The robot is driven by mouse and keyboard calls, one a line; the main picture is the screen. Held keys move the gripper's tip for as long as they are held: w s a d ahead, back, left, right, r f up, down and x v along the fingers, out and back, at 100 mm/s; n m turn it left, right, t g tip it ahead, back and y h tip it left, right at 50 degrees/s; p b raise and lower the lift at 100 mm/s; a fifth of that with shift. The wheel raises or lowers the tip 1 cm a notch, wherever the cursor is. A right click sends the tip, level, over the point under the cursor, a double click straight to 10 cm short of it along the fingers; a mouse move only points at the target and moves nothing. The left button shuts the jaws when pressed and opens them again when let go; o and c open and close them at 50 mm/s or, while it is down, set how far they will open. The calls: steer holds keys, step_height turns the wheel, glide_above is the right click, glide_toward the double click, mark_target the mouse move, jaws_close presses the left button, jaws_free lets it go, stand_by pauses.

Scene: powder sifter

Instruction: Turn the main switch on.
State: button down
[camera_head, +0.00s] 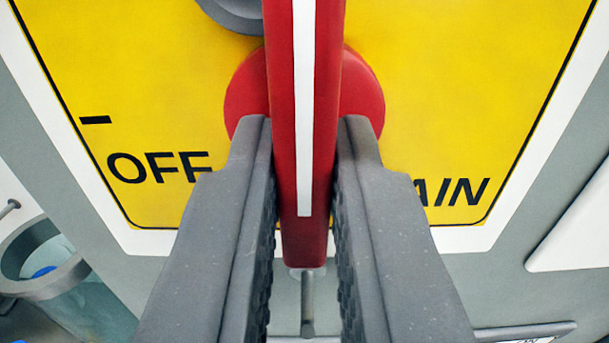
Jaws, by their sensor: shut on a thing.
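The main switch has a red handle (305,120) with a white stripe down its front. The handle stands out from a red round hub (363,95) on a yellow plate (470,80). The plate bears the word OFF at the left and letters ending in AIN at the right; the rest of that word is hidden behind my gripper. My gripper (305,150) has one grey finger on each side of the handle and is shut on it. The handle runs up and down in the picture. The ON mark is not in view.
A grey curved part (232,14) sits at the top of the plate. A white frame (75,130) edges the plate on a grey panel. At the lower left is a grey ring (40,260) with something blue inside. A pale panel (575,235) lies at the right.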

steer(key=c, duration=1.7)
jaws_free()
steer(key=shift+w+f, duration=0.1)
steer(key=shift+c, duration=0.2)
steer(key=s+b, duration=0.1)
steer(key=s, duration=1.3)
steer(key=s+g+b, duration=0.1)
steer(key=s+g, duration=0.1)
steer(key=s, duration=0.9)
steer(key=shift+s+a+r+g+b, duration=0.2)
steer(key=shift+r+g+b, duration=0.1)
steer(key=shift+r+b, duration=0.15)
